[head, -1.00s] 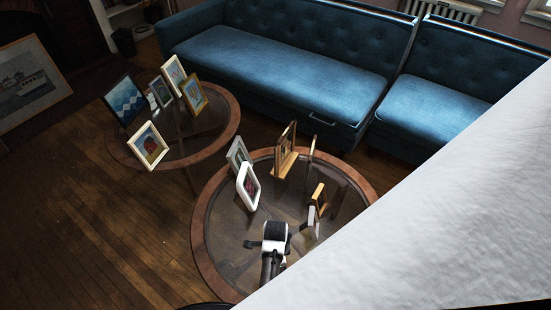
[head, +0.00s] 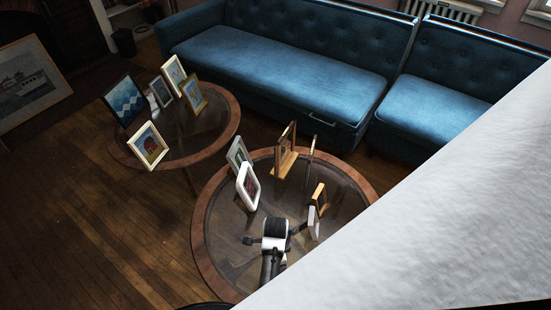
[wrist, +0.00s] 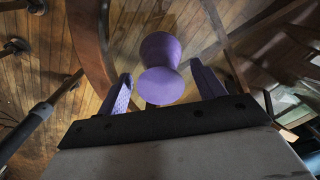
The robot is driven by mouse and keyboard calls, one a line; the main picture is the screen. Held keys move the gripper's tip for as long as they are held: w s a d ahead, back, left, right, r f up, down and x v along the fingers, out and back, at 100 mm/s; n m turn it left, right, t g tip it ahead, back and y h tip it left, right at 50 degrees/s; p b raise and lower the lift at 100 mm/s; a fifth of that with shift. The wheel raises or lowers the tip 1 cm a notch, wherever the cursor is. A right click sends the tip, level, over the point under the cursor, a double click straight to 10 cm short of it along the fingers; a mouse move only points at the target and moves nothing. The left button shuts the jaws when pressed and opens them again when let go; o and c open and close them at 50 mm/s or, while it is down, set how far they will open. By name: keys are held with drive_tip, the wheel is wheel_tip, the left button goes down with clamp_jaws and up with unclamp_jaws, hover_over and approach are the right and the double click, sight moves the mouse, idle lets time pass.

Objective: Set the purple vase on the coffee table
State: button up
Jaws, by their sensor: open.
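The purple vase (wrist: 160,70) shows in the wrist view, narrow-waisted with wide ends. It stands between the two spread fingers of my gripper (wrist: 162,88), with a visible gap on each side. In the head view my gripper (head: 275,236) is low over the near part of the round coffee table (head: 202,245), which has a glass top and wooden rim. The vase is not visible in the head view. I cannot tell for certain whether its base touches the glass.
Several picture frames stand on the coffee table, including a white one (head: 248,186) and a small wooden one (head: 319,196) near my gripper. A second round table (head: 232,120) with frames stands to the left. A blue sofa (head: 290,60) is behind.

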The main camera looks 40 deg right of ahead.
wheel_tip(320, 180, up, 10)
drive_tip(key=shift+f, duration=0.1)
